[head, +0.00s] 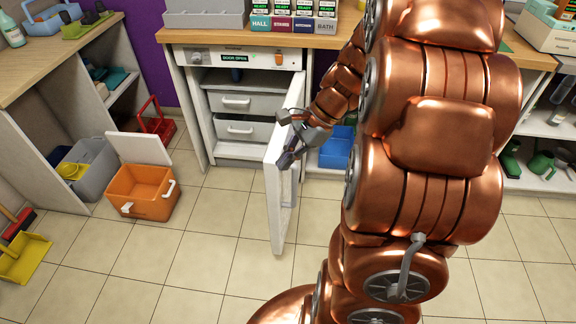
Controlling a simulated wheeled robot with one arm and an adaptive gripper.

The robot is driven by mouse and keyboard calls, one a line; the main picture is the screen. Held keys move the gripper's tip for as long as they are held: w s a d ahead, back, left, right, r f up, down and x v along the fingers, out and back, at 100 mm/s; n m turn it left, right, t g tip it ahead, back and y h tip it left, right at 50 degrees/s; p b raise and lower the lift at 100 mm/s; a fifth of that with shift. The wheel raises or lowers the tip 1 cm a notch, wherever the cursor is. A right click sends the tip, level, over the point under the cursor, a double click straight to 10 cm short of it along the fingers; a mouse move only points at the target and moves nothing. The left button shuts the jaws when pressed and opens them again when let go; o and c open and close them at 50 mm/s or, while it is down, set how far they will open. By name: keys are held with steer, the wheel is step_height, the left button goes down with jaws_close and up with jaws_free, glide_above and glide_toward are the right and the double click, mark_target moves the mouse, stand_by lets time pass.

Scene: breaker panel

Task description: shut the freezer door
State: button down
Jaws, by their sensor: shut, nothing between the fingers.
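The freezer (190,108) stands under the counter, with grey drawers inside. Its white door (276,205) is swung wide open toward me, its edge facing my view. A lit strip on the freezer's top panel reads "DOOR OPEN" (235,58). My gripper (283,162) is shut and empty at the upper part of the door. It overlaps the door in the picture; I cannot tell whether it touches. My copper arm hides what lies behind it on the right.
An orange cool box (141,192) with its lid raised stands on the floor left of the freezer. Tiled floor (200,250) is clear in front of the freezer.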

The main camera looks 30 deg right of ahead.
steer(key=w+d+f+m+t+b, duration=0.2)
steer(key=d+f+m, duration=0.2)
steer(key=d, duration=0.4)
steer(key=w+d+f+m+t+b, duration=0.1)
steer(key=d+f+m+t+b, duration=0.15)
steer(key=d+m, duration=0.4)
steer(key=n, duration=0.2)
glide_above(295, 166)
steer(key=a, duration=0.2)
step_height(295, 166, down, 7)
steer(key=shift+a+f, duration=0.1)
steer(key=shift+a, duration=0.2)
steer(key=shift+a, duration=0.1)
